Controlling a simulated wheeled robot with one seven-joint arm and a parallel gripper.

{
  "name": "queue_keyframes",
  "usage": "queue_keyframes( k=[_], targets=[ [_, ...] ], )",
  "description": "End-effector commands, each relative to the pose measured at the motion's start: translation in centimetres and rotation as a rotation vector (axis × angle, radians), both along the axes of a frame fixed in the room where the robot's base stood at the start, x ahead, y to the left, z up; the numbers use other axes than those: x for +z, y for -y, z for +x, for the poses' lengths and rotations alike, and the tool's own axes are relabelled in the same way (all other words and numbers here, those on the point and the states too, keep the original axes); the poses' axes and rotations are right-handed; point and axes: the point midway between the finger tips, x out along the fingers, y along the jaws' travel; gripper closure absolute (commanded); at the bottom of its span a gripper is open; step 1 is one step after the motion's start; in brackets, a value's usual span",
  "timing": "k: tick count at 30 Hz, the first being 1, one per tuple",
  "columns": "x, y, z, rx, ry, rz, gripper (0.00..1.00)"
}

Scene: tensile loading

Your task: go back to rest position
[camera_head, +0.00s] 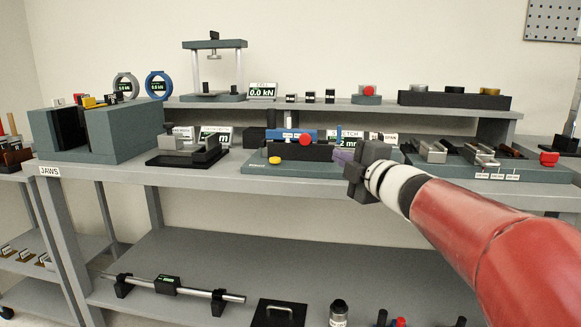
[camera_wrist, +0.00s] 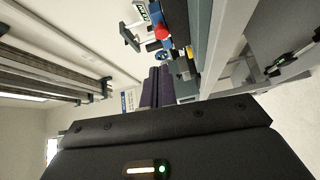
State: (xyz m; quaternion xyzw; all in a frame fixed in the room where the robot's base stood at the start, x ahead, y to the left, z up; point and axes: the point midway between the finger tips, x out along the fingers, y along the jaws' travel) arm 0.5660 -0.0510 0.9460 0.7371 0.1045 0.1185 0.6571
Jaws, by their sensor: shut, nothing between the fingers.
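My gripper (camera_head: 345,157) is at the front edge of the grey bench's upper work surface, in front of a device with a display partly hidden behind it. My red and white arm reaches in from the lower right. In the wrist view the dark purple fingers (camera_wrist: 157,88) lie close together with nothing between them. The gripper is shut and holds nothing.
The grey bench (camera_head: 200,178) carries a large grey-green jaw block (camera_head: 128,130) at left, a black fixture (camera_head: 185,152), a blue and red device (camera_head: 300,136) and a specimen tray (camera_head: 480,158) at right. A raised shelf (camera_head: 350,106) holds a small test frame (camera_head: 213,97). Space before the bench looks free.

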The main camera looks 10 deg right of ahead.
Motion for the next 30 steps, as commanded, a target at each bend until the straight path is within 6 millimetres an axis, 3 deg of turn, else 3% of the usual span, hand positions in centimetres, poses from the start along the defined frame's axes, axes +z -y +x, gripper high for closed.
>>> queue_keyframes(
  k=[2, 5, 9, 15, 18, 21, 25, 30],
  targets=[
    [0.1, 1.3, -1.4, -0.118, -0.033, 0.137, 1.00],
    [-1.7, 3.1, -4.1, -0.302, -0.131, 0.367, 1.00],
    [-7.5, 3.8, -9.6, -0.542, -0.347, 0.686, 1.00],
    [-17.6, 0.3, -19.5, -0.813, -0.746, 1.025, 1.00],
    [-21.0, -2.0, -23.6, -0.901, -0.912, 1.115, 1.00],
    [-23.2, -3.8, -26.7, -0.960, -1.033, 1.166, 1.00],
    [-24.5, -5.0, -28.7, -0.997, -1.114, 1.194, 1.00],
    [-24.8, -5.2, -29.0, -1.005, -1.131, 1.198, 1.00]
  ],
)
